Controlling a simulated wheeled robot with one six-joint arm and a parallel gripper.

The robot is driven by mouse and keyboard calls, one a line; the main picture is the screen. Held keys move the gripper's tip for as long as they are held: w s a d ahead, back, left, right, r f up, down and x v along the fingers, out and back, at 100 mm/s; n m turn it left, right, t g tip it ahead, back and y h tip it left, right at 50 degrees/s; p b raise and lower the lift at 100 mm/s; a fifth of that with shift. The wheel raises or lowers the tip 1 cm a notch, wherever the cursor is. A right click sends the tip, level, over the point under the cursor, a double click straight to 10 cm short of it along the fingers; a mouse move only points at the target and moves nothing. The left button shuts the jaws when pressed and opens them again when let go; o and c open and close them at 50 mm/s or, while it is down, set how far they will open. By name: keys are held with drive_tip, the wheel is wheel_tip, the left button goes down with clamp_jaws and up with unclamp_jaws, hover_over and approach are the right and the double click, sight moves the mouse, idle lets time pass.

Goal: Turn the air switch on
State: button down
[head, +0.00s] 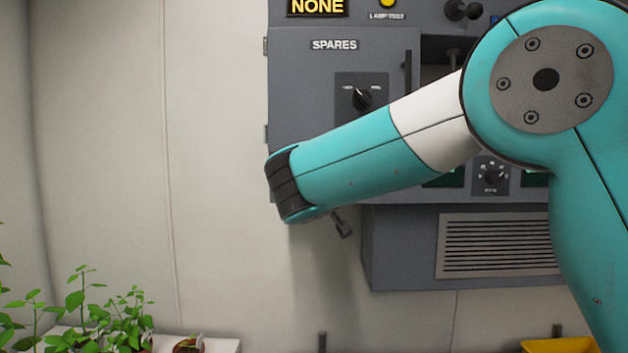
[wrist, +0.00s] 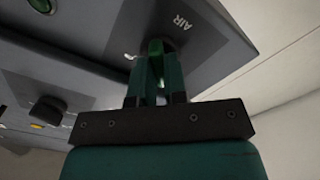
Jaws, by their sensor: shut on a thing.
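In the wrist view, my gripper (wrist: 156,62) reaches up to the grey panel, its two teal fingers close together. They are shut on the air switch (wrist: 155,46), of which only a small green-tinted part shows between the fingertips. The label AIR (wrist: 183,22) is on the panel just beside it. Which way the switch is set cannot be told, as the fingers cover most of it. In the head view, my arm hides the air switch and my fingers are not clearly seen.
In the wrist view, a dark knob (wrist: 48,109) is on the panel to the left. The head view shows the SPARES door (head: 315,75) with a black rotary knob (head: 362,98), a vent grille (head: 500,245), plants (head: 105,318) at lower left and a yellow container (head: 560,345) at lower right.

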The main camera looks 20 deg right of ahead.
drive_tip(key=shift+f+b, duration=0.15)
drive_tip(key=shift+b, duration=0.2)
drive_tip(key=shift+d+m+b, duration=0.1)
drive_tip(key=shift+m+b, duration=8.7)
drive_tip(key=shift+b, duration=0.85)
drive_tip(key=c, duration=1.1)
unclamp_jaws()
drive_tip(key=shift+c, duration=0.2)
drive_tip(key=shift+s, duration=0.1)
